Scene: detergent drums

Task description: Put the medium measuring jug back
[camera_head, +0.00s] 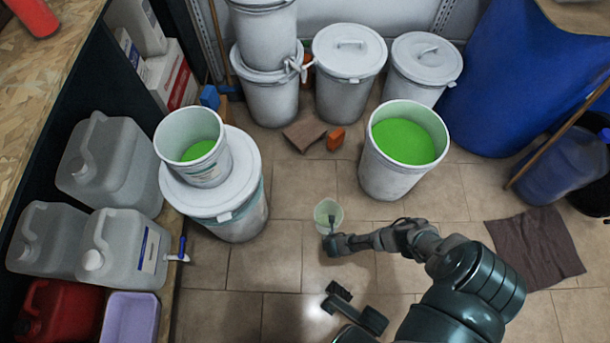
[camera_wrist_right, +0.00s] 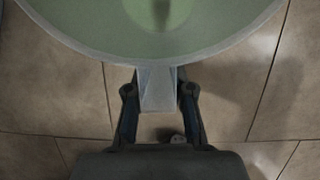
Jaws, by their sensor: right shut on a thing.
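The measuring jug (camera_head: 322,207) is a small translucent cup with a pale green tint, over the floor tiles in the middle of the head view. My right gripper (camera_head: 331,228) is shut on its handle. In the wrist view the jug (camera_wrist_right: 85,30) fills the top, and its pale handle (camera_wrist_right: 158,90) sits between the two dark fingers of the gripper (camera_wrist_right: 159,92). I cannot tell whether its base touches the floor. My left gripper (camera_head: 335,297) seems to be the dark shape at bottom centre; its jaw opening is unclear.
An open bucket of green liquid (camera_head: 405,140) stands right of the jug. Another (camera_head: 197,155) stands on a lidded drum (camera_head: 235,215) at left. Grey canisters (camera_head: 115,165) line the left side. A brown cloth (camera_head: 540,248) lies at right. Lidded drums stand behind.

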